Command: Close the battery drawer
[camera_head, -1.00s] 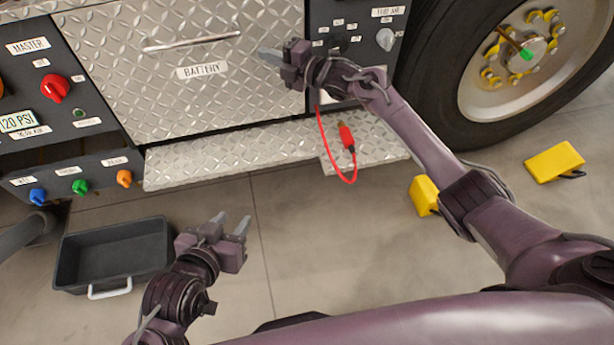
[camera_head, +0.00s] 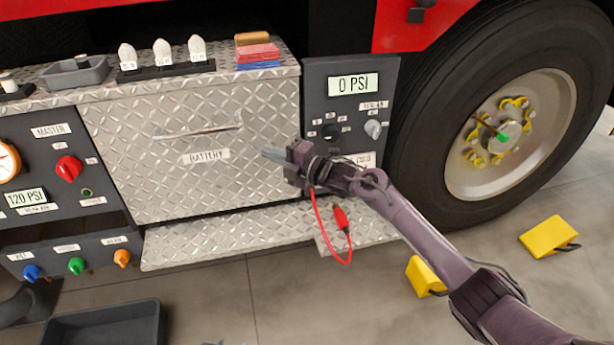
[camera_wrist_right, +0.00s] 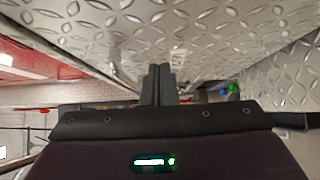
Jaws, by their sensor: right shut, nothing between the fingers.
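The battery drawer (camera_head: 190,180) has a diamond-plate front with a bar handle (camera_head: 197,132) and a label reading BATTERY (camera_head: 205,157). My right gripper (camera_head: 270,155) is shut and empty, its fingertips in front of the drawer's right part, right of the label. Whether they touch it, and whether the front is flush, I cannot tell. In the right wrist view the closed fingers (camera_wrist_right: 158,84) point along diamond plate above and to the right.
A diamond-plate step (camera_head: 195,243) lies below the drawer. A red cable (camera_head: 322,235) hangs below my right gripper. The right panel (camera_head: 352,85) reads 0 PSI, beside the wheel (camera_head: 510,140). Yellow chocks (camera_head: 548,236) and a dark tray (camera_head: 100,325) are on the floor.

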